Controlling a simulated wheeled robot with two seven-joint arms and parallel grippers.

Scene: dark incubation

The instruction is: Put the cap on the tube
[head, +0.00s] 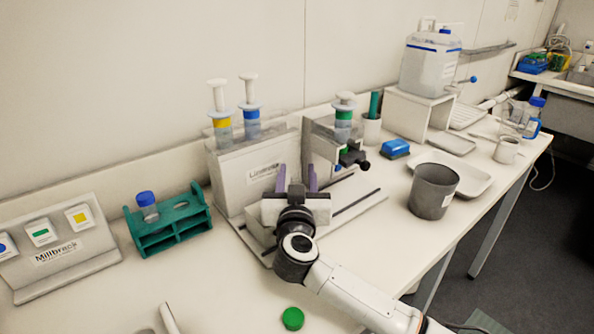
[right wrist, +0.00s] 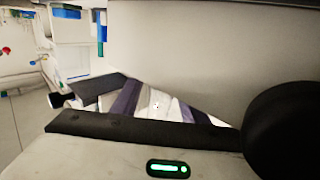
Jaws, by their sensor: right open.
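A green cap (head: 292,318) lies on the table at the bottom of the head view, beside my right forearm. A clear tube (head: 149,213) with a blue top stands in the teal rack (head: 165,244) at the left. My right gripper (head: 297,178) is in front of the white syringe stand (head: 231,190), its two purple fingers apart and pointing away. I see nothing held between them. The right wrist view also shows the purple fingers (right wrist: 157,105) apart, with pale surfaces behind them. My left gripper does not show.
Yellow, blue and green-banded syringes stand upright in the stand. A dark clamp (head: 354,158) sits right of my gripper. A grey beaker (head: 433,191), white tray (head: 473,180) and blue block (head: 396,147) are further right. A label board (head: 55,262) is far left.

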